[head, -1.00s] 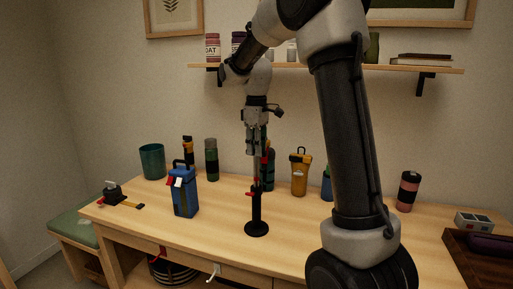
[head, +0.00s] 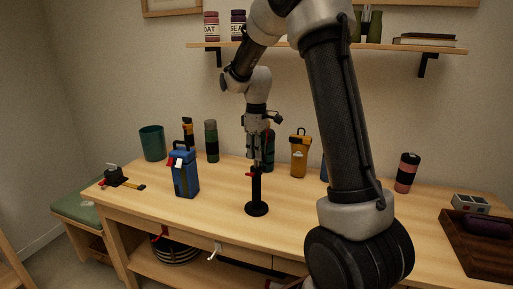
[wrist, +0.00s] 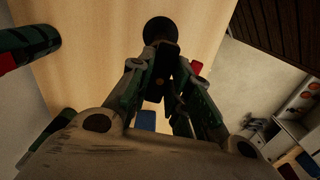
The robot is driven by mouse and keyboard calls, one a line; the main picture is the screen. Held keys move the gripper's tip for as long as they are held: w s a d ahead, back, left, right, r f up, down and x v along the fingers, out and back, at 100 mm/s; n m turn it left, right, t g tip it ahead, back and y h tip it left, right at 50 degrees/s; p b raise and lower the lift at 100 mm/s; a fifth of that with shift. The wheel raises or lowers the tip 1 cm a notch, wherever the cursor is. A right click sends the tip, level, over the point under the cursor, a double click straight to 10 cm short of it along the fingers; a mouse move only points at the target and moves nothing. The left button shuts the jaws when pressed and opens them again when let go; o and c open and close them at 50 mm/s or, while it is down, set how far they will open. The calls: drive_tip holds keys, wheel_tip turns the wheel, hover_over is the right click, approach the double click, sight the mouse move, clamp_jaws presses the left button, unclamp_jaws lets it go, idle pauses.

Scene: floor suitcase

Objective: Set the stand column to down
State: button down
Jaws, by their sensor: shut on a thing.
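The black stand (head: 257,208) stands upright on the wooden table, with a round base and a slim column. A small red lever (head: 250,174) sticks out to the left of the column. My gripper (head: 256,163) points down over the column and is shut on its upper part, a short way above the base. In the wrist view the fingers (wrist: 163,62) close around the dark column, with the round base (wrist: 160,29) beyond them. A red part (wrist: 196,67) shows beside the right finger. The fingers hide the column's top.
A blue box-like bottle (head: 185,175) stands left of the stand. A wall shelf (head: 330,47) runs above. The table's front is clear around the base.

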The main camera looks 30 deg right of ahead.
drive_tip(key=c, duration=1.3)
unclamp_jaws()
drive_tip(key=shift+s+f, duration=0.1)
drive_tip(key=shift+f, duration=0.15)
drive_tip(key=shift+r, duration=0.1)
wheel_tip(320, 180, up, 12)
drive_tip(key=shift+f, duration=0.1)
drive_tip(key=s+m+t, duration=0.1)
drive_tip(key=s+m, duration=0.1)
drive_tip(key=s, duration=0.7)
drive_tip(key=s+m+t, duration=0.2)
drive_tip(key=s+m, duration=0.1)
drive_tip(key=s, duration=0.7)
drive_tip(key=s+m+t, duration=0.1)
drive_tip(key=s+m, duration=0.1)
drive_tip(key=s, duration=0.8)
drive_tip(key=shift+s+a+f+m, duration=0.2)
drive_tip(key=shift+a+m, duration=0.05)
drive_tip(key=shift+m, duration=0.05)
